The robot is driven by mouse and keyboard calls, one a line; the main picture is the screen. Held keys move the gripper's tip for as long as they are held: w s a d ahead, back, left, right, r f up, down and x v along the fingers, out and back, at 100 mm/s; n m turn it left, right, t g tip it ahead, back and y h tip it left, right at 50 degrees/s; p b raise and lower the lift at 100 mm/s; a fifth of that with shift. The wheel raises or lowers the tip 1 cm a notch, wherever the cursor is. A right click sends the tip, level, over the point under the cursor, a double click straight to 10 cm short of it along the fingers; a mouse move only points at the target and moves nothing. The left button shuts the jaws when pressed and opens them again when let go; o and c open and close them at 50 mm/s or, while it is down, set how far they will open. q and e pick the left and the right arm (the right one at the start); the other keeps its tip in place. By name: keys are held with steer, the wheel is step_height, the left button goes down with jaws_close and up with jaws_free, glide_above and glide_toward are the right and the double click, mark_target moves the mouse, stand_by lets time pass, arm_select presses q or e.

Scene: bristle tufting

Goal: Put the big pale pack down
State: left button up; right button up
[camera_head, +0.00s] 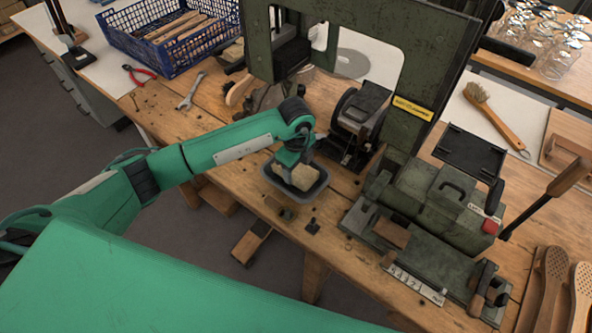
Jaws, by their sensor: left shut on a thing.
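The big pale pack (303,177) is a light beige block in the head view, near the middle of the wooden bench. My left gripper (291,163) points down onto it from above and is shut on it. The pack is over or inside a small grey tray (318,190) at the bench's front edge. I cannot tell whether the pack touches the tray's floor. The gripper hides part of the pack. My right gripper is not in view.
A dark green machine frame (438,50) stands just behind and right of the tray. A green machine with a red button (490,226) is at the right. A blue crate (172,68), pliers (139,75) and a wrench (191,91) lie at the left. Bare wood lies left of the tray.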

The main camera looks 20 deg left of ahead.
arm_select(q)
step_height(320, 180, down, 2)
steer(key=shift+f, duration=0.1)
steer(key=shift+f, duration=0.2)
steer(key=o, duration=0.8)
steer(key=shift+r, duration=0.1)
